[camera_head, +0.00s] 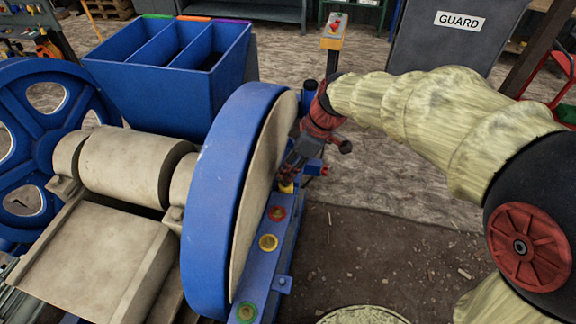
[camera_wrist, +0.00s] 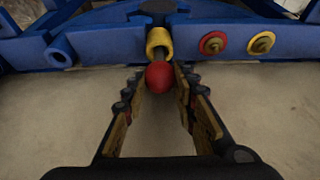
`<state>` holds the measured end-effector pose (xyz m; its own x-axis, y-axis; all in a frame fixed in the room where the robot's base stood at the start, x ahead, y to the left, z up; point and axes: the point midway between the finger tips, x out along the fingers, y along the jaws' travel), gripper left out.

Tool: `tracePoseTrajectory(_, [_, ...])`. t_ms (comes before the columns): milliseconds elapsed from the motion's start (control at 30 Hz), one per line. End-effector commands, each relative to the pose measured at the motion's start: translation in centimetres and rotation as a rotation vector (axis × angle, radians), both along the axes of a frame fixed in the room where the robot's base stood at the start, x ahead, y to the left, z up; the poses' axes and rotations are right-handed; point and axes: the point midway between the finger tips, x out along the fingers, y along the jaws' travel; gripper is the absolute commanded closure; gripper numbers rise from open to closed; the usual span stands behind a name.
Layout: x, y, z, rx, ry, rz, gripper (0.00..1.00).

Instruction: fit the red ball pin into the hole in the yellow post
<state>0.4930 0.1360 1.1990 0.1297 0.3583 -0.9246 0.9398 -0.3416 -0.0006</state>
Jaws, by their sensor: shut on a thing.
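The red ball pin (camera_wrist: 159,76) is between my fingertips in the wrist view, with its ball toward me. A short dark length shows between the ball and the yellow post (camera_wrist: 159,43). The pin lines up with the post; I cannot tell how far its shaft is inside the hole. My gripper (camera_wrist: 160,80) is shut on the pin, with one finger on each side of the ball. In the head view my gripper (camera_head: 297,165) is just above the yellow post (camera_head: 286,188), beside the big wheel, and the pin cannot be made out.
A red fitting (camera_head: 277,213) and a yellow fitting (camera_head: 268,242) sit along the blue rail, with a green-ringed one (camera_head: 247,312) nearer. The large blue-rimmed wheel (camera_head: 217,200) stands close left of my gripper. The floor to the right is mostly open.

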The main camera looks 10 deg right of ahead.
Motion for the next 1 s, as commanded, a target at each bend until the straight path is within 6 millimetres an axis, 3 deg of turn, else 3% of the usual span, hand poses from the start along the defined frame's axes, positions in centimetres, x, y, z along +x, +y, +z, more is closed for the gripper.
tracePoseTrajectory(1000, [0.0, 0.0, -2.8, 0.000, -0.001, 0.000, 1.00])
